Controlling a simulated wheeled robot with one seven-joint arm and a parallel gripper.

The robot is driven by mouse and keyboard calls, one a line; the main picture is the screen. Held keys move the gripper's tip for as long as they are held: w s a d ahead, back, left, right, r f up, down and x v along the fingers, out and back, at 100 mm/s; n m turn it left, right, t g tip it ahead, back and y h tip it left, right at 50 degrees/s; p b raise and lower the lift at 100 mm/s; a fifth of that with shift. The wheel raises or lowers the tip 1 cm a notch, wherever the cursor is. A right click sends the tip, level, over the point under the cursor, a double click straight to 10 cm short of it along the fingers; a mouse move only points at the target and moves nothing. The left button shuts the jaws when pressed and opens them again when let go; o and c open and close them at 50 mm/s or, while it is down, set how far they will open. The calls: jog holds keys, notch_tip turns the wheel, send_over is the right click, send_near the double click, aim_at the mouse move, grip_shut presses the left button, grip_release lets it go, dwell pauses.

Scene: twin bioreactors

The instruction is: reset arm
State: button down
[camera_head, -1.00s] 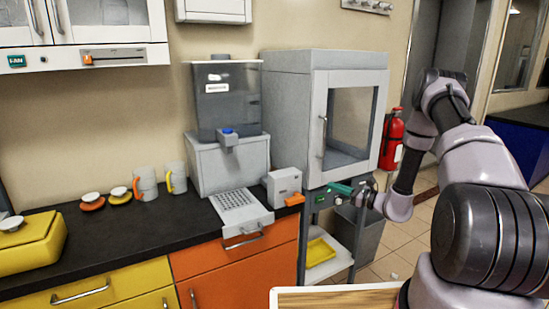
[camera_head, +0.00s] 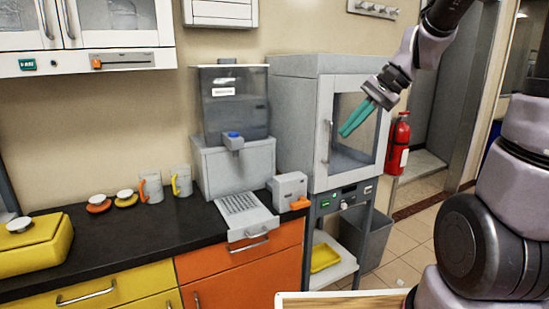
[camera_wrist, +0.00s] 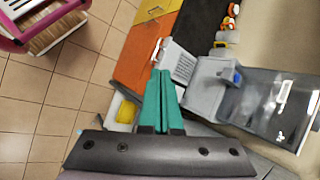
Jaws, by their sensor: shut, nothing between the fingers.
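My gripper (camera_head: 350,126) has two long green fingers and is raised in front of the grey cabinet's glass door. The fingers are together, with nothing between them, and point down and to the left in the head view. In the wrist view my gripper (camera_wrist: 160,76) also shows shut and empty, apart from the counter and the dispenser. My arm bends up along the right side of the head view.
The grey cabinet (camera_head: 290,105) stands on a stand right of the counter (camera_head: 140,234). A fire extinguisher (camera_head: 397,145) hangs behind.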

jog(key=s+d+r+n+t+h, duration=0.3)
jog(key=s+d+r+t+h, duration=0.2)
jog(key=s, duration=0.5)
notch_tip(320, 180, up, 2)
jog(key=shift+d+r+t, duration=0.2)
jog(key=shift+d+t, duration=0.2)
jog(key=shift+d, duration=0.6)
